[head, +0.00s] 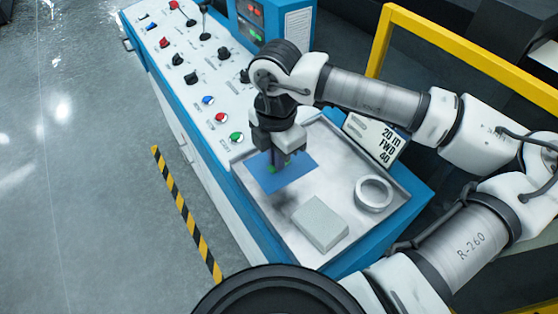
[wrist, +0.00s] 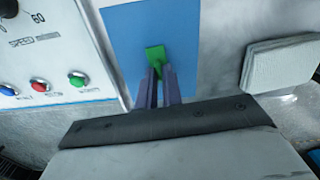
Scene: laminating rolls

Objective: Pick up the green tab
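The green tab (wrist: 155,54) stands out against a flat blue sheet (wrist: 123,29) in the wrist view. My gripper (wrist: 158,73) has its two slim fingers close together, with the narrow lower part of the tab between their tips; it looks shut on the tab. The tab's wider end shows beyond the fingertips. In the head view, my gripper (head: 280,160) points down over the blue sheet (head: 272,184), and only bits of green show at its tips. I cannot tell whether the sheet touches the tray (head: 344,186) beneath.
A grey-white block (head: 320,224) and a pale ring-shaped roll (head: 374,193) rest in the tray. A control panel (head: 190,90) with knobs and coloured buttons is at upper left. A sign (head: 375,138) stands behind the tray. A yellow rail (head: 470,55) runs behind my arm.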

